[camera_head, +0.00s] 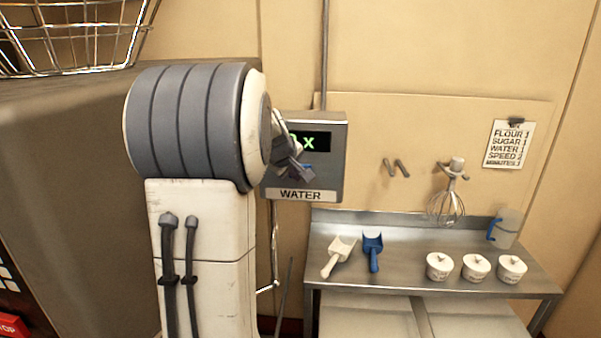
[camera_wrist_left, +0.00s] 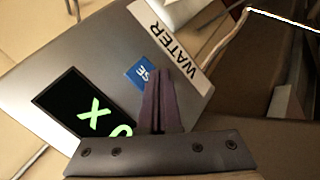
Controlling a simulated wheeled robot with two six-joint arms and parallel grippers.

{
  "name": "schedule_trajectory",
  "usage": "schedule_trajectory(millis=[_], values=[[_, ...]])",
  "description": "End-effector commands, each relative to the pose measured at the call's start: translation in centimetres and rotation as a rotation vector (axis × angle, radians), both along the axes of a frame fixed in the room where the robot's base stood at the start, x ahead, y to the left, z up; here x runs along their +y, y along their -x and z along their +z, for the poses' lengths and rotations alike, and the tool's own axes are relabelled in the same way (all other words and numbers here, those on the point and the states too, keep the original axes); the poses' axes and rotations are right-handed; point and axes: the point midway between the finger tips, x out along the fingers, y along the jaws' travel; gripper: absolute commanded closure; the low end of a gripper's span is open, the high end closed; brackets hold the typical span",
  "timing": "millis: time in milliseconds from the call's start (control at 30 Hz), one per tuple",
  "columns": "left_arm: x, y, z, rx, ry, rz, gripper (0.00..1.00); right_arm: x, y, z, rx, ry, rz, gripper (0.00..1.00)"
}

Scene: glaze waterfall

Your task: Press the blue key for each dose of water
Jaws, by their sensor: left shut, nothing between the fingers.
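The grey water dispenser box (camera_head: 333,165) hangs on the wall, with a WATER label (camera_head: 300,195) and a dark display (camera_head: 318,141) showing a green "x"; the digit beside it is partly hidden. The left wrist view shows the same display (camera_wrist_left: 70,105) and the blue key (camera_wrist_left: 138,75), partly covered by my fingers. My left gripper (camera_head: 303,174) is shut and empty, in front of the box. In the left wrist view its fingertips (camera_wrist_left: 157,72) overlap the key's edge; I cannot tell whether they touch it. My right gripper is not in view.
A steel table (camera_head: 400,225) below holds a white scoop (camera_head: 338,255), a blue scoop (camera_head: 373,250), several white tubs (camera_head: 440,266) and a jug (camera_head: 507,228). A whisk (camera_head: 447,200) and a recipe note (camera_head: 508,145) hang on the wall. A wire basket (camera_head: 75,40) is at upper left.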

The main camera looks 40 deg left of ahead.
Motion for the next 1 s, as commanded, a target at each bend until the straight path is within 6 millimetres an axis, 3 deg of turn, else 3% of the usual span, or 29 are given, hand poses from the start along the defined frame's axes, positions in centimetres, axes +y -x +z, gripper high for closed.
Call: schedule_trajectory(millis=[1000], values=[[0.48,-0.80,0.03,0.000,0.000,0.000,1.00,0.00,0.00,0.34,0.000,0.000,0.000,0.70]])
